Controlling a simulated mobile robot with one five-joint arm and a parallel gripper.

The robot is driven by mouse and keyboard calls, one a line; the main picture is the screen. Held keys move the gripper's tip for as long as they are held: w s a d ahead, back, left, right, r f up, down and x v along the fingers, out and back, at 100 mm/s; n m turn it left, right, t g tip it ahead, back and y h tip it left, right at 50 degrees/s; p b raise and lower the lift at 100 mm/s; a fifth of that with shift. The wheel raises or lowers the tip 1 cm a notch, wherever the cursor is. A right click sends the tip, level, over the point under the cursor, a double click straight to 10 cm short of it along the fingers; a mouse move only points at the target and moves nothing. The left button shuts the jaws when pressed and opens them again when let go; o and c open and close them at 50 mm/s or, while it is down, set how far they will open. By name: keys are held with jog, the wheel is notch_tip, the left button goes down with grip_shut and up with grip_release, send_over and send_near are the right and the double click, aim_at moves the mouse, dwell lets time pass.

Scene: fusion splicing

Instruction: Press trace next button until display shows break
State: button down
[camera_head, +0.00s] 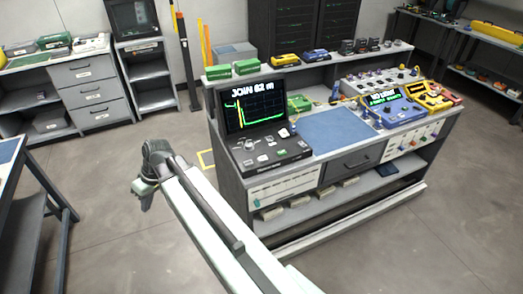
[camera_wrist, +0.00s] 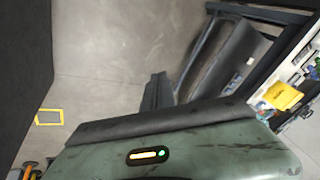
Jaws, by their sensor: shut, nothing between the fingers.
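The trace unit's display (camera_head: 255,108) reads "JOIN 62 m" above a green trace with a yellow vertical line. Below it is a dark sloped control panel (camera_head: 262,158) with several small buttons and knobs. Their labels are too small to read, so I cannot tell which is the trace next button. My gripper (camera_head: 146,200) hangs at the end of my arm, left of the bench and apart from the panel. It is shut and empty. In the wrist view its dark tip (camera_wrist: 158,92) points over bare floor, and the panel does not show clearly.
A blue mat (camera_head: 340,133) lies right of the panel. A blue device (camera_head: 392,108) with a lit display stands farther right. Green boxes (camera_head: 247,67) sit on the upper shelf. A drawer cabinet (camera_head: 90,85) stands at back left. Floor between my arm and the bench is clear.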

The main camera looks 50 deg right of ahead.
jog(key=w+d+r+m+t+y, duration=0.1)
jog(key=w+d+r+m+t, duration=0.2)
jog(key=d, duration=0.9)
notch_tip(320, 180, up, 6)
jog(key=m+t+h+p, duration=0.3)
jog(key=m+t, duration=0.1)
jog(key=m, duration=0.2)
send_over(265, 159)
jog(key=shift+f, duration=0.2)
jog(key=shift+f, duration=0.15)
notch_tip(265, 159, down, 8)
jog(key=b, duration=0.8)
jog(key=shift+w+f+b, duration=0.1)
jog(key=shift+f+b, duration=0.15)
jog(key=shift+b, duration=0.15)
jog(key=shift+f+b, duration=0.45)
